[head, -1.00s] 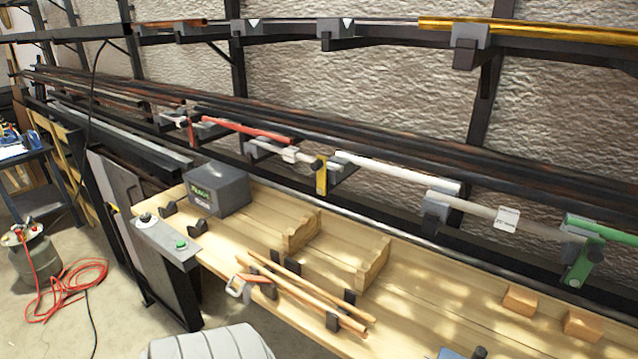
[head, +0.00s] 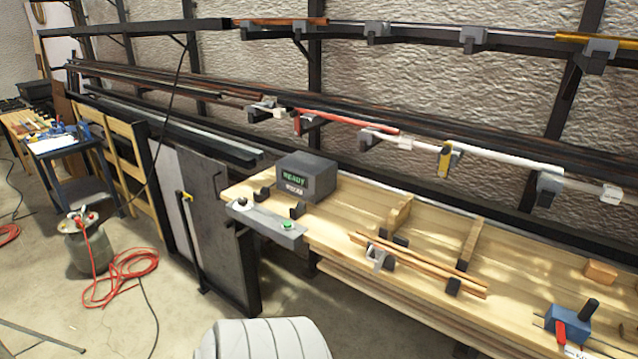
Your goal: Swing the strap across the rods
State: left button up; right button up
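Several thin wooden rods (head: 432,268) lie side by side on the wooden bench (head: 345,205), resting on small dark supports (head: 453,287). A small grey metal fitting (head: 377,257) stands at the near side of the rods, close to their left part. I cannot make out a strap clearly at this size, nor whether one lies across the rods or hangs beside them. Neither of my grippers is in view.
A dark grey box reading READY (head: 307,178) and a panel with a green button (head: 287,226) occupy the bench's left end. A blue tool (head: 570,322) and a wood block (head: 600,272) lie right. Racks line the wall. A red hose (head: 125,275) lies on the floor.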

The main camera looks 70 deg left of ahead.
aim_at(384, 250)
jog(key=k, duration=0.35)
jog(key=u, duration=1.75)
jog(key=i, duration=0.4)
